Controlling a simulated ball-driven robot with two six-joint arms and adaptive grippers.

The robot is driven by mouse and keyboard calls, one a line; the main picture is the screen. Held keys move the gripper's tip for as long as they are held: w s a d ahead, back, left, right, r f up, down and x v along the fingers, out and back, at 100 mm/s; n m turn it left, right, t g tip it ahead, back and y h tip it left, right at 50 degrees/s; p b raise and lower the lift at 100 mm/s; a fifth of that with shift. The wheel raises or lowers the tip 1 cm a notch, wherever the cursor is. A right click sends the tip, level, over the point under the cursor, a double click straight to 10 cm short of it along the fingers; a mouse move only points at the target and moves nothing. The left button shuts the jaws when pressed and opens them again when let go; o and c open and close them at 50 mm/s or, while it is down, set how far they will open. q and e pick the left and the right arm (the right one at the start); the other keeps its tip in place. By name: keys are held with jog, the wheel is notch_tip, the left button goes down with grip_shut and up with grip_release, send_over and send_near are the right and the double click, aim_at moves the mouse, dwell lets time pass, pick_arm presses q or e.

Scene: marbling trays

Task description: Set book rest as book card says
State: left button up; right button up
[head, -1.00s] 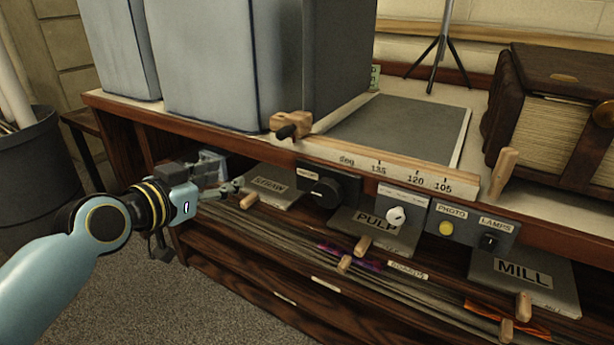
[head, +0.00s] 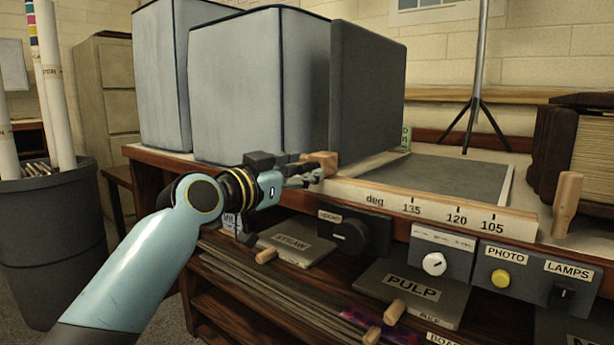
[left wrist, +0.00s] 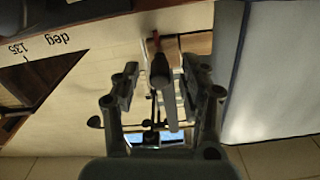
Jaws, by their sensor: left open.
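The wooden scale (head: 435,209) marked deg, 135, 120 and 105 runs along the bench front, before a flat grey panel (head: 440,177). A wooden handle (head: 326,159) stands at the scale's left end, partly hidden by my left gripper (head: 306,173). The gripper is open, its fingertips beside the handle. In the left wrist view, a dark knob or rod (left wrist: 161,72) lies between the open fingers (left wrist: 160,85); I cannot tell whether they touch it. A small green card (head: 406,137) stands behind the panel, its text too small to read. My right gripper is out of view.
Large grey-blue blocks (head: 258,85) stand close behind the gripper. A thick brown book (head: 578,160) and a wooden peg (head: 566,203) are at the right. Below are a dark knob (head: 350,236), a lamp switch panel (head: 525,272) and labelled boards. A bin (head: 50,250) stands left.

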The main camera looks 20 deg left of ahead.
pick_arm(q)
jog(key=shift+x, duration=0.95)
jog(key=shift+c, duration=0.4)
grip_shut()
